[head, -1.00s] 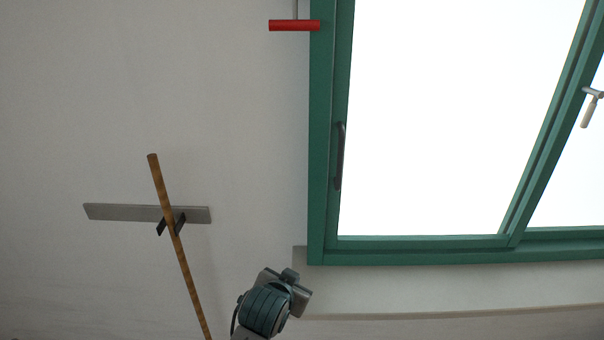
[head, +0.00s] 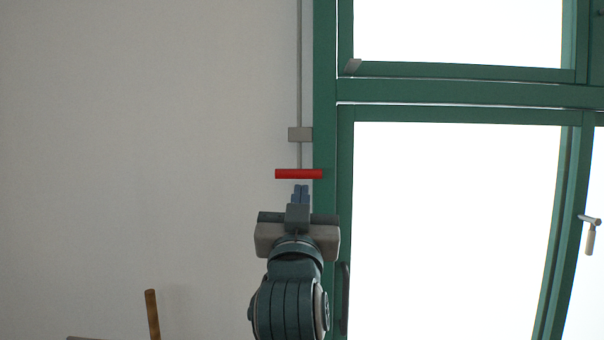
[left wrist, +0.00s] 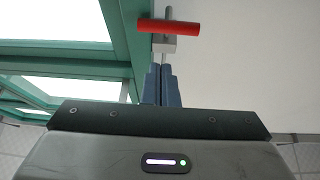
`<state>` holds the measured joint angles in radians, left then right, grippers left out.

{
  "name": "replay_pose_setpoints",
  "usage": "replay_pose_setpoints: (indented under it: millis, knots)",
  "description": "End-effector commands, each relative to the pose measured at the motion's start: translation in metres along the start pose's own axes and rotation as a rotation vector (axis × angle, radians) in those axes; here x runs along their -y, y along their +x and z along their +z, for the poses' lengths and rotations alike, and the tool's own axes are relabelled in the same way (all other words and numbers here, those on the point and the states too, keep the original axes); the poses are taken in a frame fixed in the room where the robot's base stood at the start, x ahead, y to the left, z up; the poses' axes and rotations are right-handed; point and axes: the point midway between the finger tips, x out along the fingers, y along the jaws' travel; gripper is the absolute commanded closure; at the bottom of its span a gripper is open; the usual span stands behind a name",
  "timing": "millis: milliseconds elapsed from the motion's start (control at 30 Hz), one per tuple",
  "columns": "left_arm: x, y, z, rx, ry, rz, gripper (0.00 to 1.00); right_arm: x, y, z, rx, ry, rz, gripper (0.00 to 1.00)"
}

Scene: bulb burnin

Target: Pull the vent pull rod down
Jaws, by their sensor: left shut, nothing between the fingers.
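The vent pull rod (head: 300,70) is a thin grey rod that runs down the wall beside the green window frame. It passes a small grey block (head: 300,134) and ends in a red horizontal bar handle (head: 298,174). My left gripper (head: 301,187) is shut and empty, with its blue fingers pointing up just below the red handle. In the left wrist view the red handle (left wrist: 168,27) lies just beyond the tips of the shut fingers (left wrist: 161,70). Whether the fingertips touch the handle I cannot tell. My right gripper is out of view.
The green window frame (head: 325,110) stands right beside the handle. A dark window handle (head: 344,295) is on the sash at lower right, and a pale latch (head: 590,235) is farther right. A wooden pole (head: 152,315) leans at lower left. The wall left of the rod is bare.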

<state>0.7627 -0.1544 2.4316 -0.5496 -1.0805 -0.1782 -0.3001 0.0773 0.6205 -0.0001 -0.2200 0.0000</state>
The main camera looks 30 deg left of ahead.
Motion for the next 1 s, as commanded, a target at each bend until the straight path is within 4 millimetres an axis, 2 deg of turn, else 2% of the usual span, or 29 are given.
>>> replay_pose_setpoints:
  millis: [33,100,200,633,767,1000]
  knots:
    - [0.004,0.0,-0.012,-0.023,-0.009,-0.014,1.0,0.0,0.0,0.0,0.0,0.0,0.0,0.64]
    - [0.008,0.0,-0.021,-0.042,-0.015,-0.026,1.0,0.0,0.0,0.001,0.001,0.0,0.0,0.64]
    - [0.01,0.0,-0.027,-0.055,-0.019,-0.034,1.0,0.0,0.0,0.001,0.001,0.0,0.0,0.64]
    - [0.01,0.005,-0.029,-0.055,-0.016,-0.035,1.0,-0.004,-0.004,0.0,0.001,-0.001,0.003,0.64]
    - [0.011,0.018,-0.031,-0.056,-0.012,-0.036,1.0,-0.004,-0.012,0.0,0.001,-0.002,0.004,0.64]
    - [0.013,0.061,-0.036,-0.054,-0.01,-0.035,1.0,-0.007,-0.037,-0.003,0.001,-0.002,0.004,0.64]
